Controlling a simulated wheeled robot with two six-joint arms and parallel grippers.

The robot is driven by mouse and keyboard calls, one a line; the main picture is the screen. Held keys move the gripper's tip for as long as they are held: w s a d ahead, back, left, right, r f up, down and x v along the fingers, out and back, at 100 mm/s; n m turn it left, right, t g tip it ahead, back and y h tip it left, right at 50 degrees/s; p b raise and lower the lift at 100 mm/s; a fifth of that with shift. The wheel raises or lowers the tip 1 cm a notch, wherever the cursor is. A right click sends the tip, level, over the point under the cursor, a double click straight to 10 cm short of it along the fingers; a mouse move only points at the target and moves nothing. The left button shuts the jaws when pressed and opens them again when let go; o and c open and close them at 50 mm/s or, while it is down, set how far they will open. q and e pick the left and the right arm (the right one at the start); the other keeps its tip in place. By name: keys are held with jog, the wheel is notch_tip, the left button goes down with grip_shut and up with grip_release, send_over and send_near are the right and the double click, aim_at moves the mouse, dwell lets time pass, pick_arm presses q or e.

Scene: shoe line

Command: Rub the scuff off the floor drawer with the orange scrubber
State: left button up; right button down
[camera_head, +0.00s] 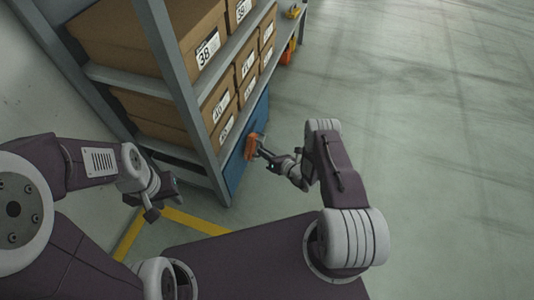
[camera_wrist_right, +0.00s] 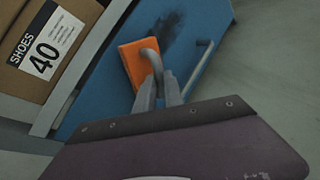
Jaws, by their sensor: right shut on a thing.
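The floor drawer (camera_head: 234,173) is a blue panel at the bottom of the shelf; its front also fills the middle of the right wrist view (camera_wrist_right: 98,88). A dark, smudged scuff (camera_wrist_right: 173,32) marks that front, just beyond the orange scrubber (camera_wrist_right: 131,66). My right gripper (camera_head: 264,152) is shut on the scrubber's grey handle. The scrubber (camera_head: 250,145) is at the drawer front, beside the scuff's near edge; I cannot tell if it touches the panel. My left gripper (camera_head: 156,202) hangs left of the drawer, apart from it; its jaw opening is unclear.
A grey shelf rack (camera_head: 178,83) with several labelled shoe boxes (camera_head: 158,118) stands above the drawer. A bar handle (camera_wrist_right: 190,70) sits on the drawer front, right of the scrubber. Yellow tape (camera_head: 128,238) marks the floor. Open floor (camera_head: 430,120) lies to the right.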

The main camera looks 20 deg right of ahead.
jog(key=shift+w+a, duration=0.5)
jog(key=shift+a, duration=0.2)
dwell(0.6)
jog(key=shift+w+d+f+b, duration=0.1)
jog(key=shift+w+d+b, duration=0.35)
jog(key=shift+w+b, duration=0.15)
jog(key=shift+w+d+f+b, duration=0.1)
jog(key=shift+w+d+b, duration=0.35)
jog(key=shift+w, duration=0.2)
jog(key=w+d+b, duration=0.4)
jog(key=w+b, duration=0.1)
jog(key=w, duration=0.1)
jog(key=shift+w+r, duration=0.25)
jog(key=shift+w, duration=0.1)
